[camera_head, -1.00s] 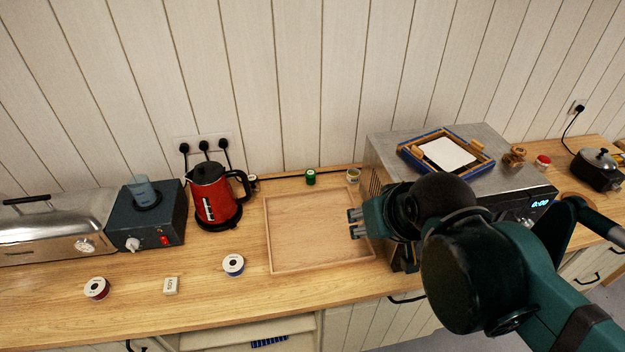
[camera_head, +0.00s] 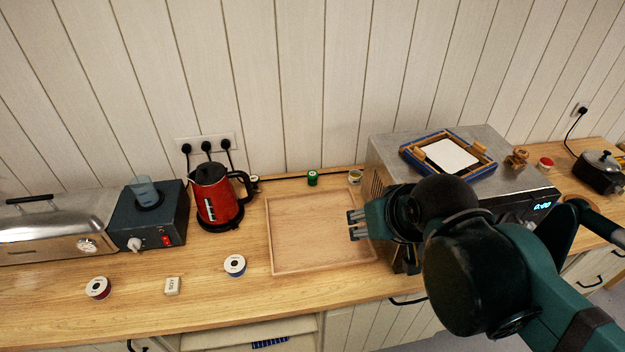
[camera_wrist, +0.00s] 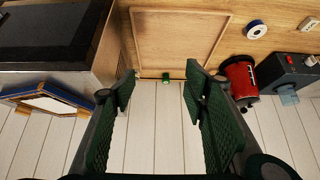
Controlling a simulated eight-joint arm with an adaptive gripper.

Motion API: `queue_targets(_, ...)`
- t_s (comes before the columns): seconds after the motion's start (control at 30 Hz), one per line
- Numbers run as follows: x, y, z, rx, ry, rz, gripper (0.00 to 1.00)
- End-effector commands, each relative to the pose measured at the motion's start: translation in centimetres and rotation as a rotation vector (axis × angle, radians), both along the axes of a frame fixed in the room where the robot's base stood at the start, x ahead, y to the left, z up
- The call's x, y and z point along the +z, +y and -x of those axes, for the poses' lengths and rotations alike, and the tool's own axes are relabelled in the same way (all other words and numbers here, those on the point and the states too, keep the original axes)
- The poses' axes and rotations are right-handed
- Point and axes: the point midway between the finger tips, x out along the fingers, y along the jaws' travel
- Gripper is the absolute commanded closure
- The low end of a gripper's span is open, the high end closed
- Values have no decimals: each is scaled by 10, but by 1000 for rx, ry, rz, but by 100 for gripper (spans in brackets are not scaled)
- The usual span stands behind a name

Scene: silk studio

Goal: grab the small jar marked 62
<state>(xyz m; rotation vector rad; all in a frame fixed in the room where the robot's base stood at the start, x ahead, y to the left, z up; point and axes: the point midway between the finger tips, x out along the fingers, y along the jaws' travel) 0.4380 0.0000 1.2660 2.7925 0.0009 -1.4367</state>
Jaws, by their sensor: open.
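Several small jars stand near the wall: a green jar (camera_head: 312,178), a pale jar with a yellowish label (camera_head: 355,177) to its right, and a jar (camera_head: 253,181) partly hidden behind the kettle. A red-lidded jar (camera_head: 546,163) stands further right. I cannot read the number 62 on any of them. My gripper (camera_head: 354,224) is over the right side of the wooden tray, in front of the pale jar and apart from it. In the wrist view my gripper (camera_wrist: 160,88) has its fingers wide apart with nothing held; the green jar (camera_wrist: 166,77) shows beyond, between them.
The wooden tray (camera_head: 272,240) is empty. A red kettle (camera_head: 215,200) stands left of it, and an oven (camera_head: 485,140) carrying a blue-edged frame (camera_head: 420,152) stands right. Spools (camera_head: 235,265) and a small white block (camera_head: 172,286) lie at front left. The front counter has free room.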

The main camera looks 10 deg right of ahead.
Motion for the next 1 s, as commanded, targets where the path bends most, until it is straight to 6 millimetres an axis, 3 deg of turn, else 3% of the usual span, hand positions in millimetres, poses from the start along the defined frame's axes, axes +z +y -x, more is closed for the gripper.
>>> queue_targets(0.37, 12, 1, -23, 52, 29, 35, 55)
queue_targets(1.0, 36, 5, -116, 266, 139, 159, 55)
